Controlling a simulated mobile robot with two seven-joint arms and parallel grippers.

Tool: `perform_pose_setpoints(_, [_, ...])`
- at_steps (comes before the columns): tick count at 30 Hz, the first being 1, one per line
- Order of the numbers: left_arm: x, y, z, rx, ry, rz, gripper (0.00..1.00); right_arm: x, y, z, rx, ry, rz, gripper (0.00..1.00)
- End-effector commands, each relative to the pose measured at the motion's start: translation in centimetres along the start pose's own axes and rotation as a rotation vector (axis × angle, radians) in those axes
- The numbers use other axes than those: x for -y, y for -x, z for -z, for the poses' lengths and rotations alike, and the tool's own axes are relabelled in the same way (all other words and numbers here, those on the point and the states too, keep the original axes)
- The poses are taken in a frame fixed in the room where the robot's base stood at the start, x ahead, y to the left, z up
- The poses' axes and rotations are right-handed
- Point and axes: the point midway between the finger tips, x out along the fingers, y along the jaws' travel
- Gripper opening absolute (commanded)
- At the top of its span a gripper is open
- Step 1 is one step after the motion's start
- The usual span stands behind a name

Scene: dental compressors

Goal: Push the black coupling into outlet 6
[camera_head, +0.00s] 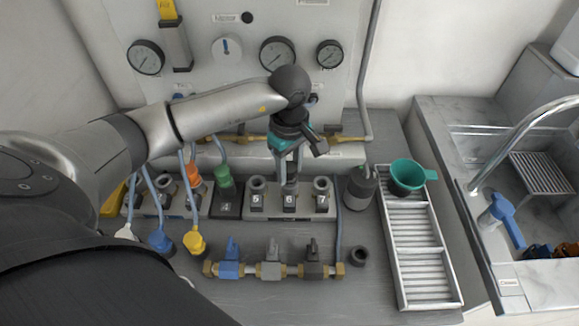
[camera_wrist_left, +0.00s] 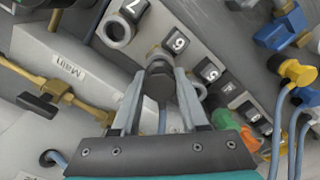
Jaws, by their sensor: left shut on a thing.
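My left gripper (camera_head: 290,178) reaches down over the outlet block and is shut on the black coupling (camera_wrist_left: 158,80). In the left wrist view the coupling sits between the two fingertips of the gripper (camera_wrist_left: 160,92). It is right at outlet 6 (camera_wrist_left: 157,53), whose brass rim shows just beyond it. I cannot tell how deep it sits. In the head view the fingers are above the label 6 (camera_head: 289,200) and mostly hide the coupling. Outlets 5 (camera_head: 257,185) and 7 (camera_head: 321,186) stand open on either side. My right gripper is not in view.
Green (camera_head: 223,175) and orange (camera_head: 194,175) couplings stand in outlets to the left. A valve row (camera_head: 272,269) lies nearer me. A dark canister (camera_head: 360,188) and a slatted tray (camera_head: 420,262) stand to the right.

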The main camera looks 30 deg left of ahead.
Motion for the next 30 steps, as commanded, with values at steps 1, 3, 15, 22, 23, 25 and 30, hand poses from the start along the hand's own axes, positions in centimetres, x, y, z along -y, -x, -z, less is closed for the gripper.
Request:
perform_pose_setpoints(1, [0.0, -0.3, 0.0, 0.000, 0.000, 0.000, 0.00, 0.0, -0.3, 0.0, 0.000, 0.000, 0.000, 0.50])
perform_pose_setpoints(3, [0.0, -0.6, 0.0, 0.000, 0.000, 0.000, 0.00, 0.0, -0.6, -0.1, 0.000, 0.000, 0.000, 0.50])
perform_pose_setpoints(15, [0.0, -1.4, 0.0, 0.000, 0.001, 0.001, 0.56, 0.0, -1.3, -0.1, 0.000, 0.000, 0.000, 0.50])
perform_pose_setpoints(22, [0.0, -1.4, 0.0, 0.000, 0.001, 0.001, 0.78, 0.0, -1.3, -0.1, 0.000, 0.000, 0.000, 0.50])
perform_pose_setpoints(23, [0.0, -1.4, 0.0, 0.000, 0.000, 0.001, 0.78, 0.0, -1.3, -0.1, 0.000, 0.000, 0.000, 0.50])
perform_pose_setpoints(25, [0.0, -1.4, 0.0, 0.000, 0.000, 0.001, 0.78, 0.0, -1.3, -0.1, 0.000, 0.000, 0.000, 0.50])
perform_pose_setpoints(30, [0.0, -1.1, 0.0, 0.000, 0.000, 0.000, 0.78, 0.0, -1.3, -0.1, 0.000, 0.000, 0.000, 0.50])
